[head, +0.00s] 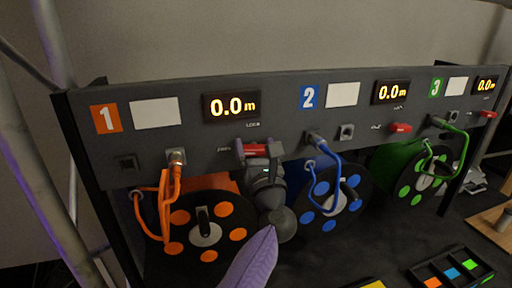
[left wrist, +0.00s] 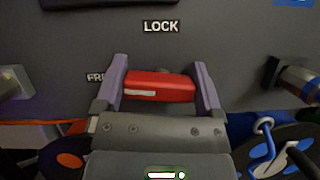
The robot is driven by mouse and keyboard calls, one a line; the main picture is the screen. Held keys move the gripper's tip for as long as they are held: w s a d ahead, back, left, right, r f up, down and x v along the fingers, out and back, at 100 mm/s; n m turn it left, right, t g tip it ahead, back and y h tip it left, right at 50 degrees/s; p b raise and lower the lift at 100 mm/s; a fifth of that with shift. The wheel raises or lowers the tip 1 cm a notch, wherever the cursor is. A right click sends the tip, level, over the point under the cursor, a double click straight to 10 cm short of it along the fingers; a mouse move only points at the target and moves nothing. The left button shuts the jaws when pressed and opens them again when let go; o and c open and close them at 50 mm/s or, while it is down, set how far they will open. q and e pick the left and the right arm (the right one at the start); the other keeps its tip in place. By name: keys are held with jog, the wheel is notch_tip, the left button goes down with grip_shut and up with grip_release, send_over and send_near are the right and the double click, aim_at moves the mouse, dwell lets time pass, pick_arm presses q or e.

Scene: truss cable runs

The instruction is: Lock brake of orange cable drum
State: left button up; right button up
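The orange cable drum (head: 205,234) hangs under panel section 1, with an orange cable plugged in above it. Its red brake lever (head: 256,149) lies about level on the panel. In the left wrist view the red lever (left wrist: 160,86) is below the LOCK label (left wrist: 161,26) and beside a partly hidden label at the left. My left gripper (head: 258,150) is at the lever, its fingers spread wide around the lever's two ends. In the left wrist view the left gripper (left wrist: 161,84) shows little gap to it; firm contact cannot be told. My right gripper is not in view.
The blue drum (head: 332,200) and green drum (head: 420,180) hang to the right, with red levers beside their sections. A black tray (head: 450,270) with coloured pieces lies at lower right. A metal truss post (head: 55,190) stands at left.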

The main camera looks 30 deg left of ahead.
pick_arm(q)
jog(key=c, duration=0.6)
jog(key=shift+r+m+p, duration=0.1)
jog(key=shift+m+p, duration=0.2)
jog(key=shift+p, duration=0.05)
jog(key=m+t+h+p, duration=0.1)
jog(key=m+h+p, duration=0.1)
jog(key=m+p, duration=0.2)
jog(key=m+t+h+p, duration=0.1)
jog(key=m+h+p, duration=0.1)
jog(key=m+p, duration=0.2)
jog(key=shift+w+d+r+m, duration=0.15)
jog(key=shift+r+m, duration=0.05)
jog(key=shift+m, duration=0.3)
jog(key=m+h+p, duration=0.1)
jog(key=m+p, duration=0.3)
jog(key=m+h+p, duration=0.2)
jog(key=m+p, duration=0.2)
jog(key=p, duration=0.1)
jog(key=shift+w+d+f+g, duration=0.15)
jog(key=shift+g, duration=0.25)
jog(key=shift+f+m+g+h+p, duration=0.3)
jog(key=shift+m+g+h+p, duration=0.15)
jog(key=shift+m+p, duration=0.95)
jog(key=shift+f, duration=0.1)
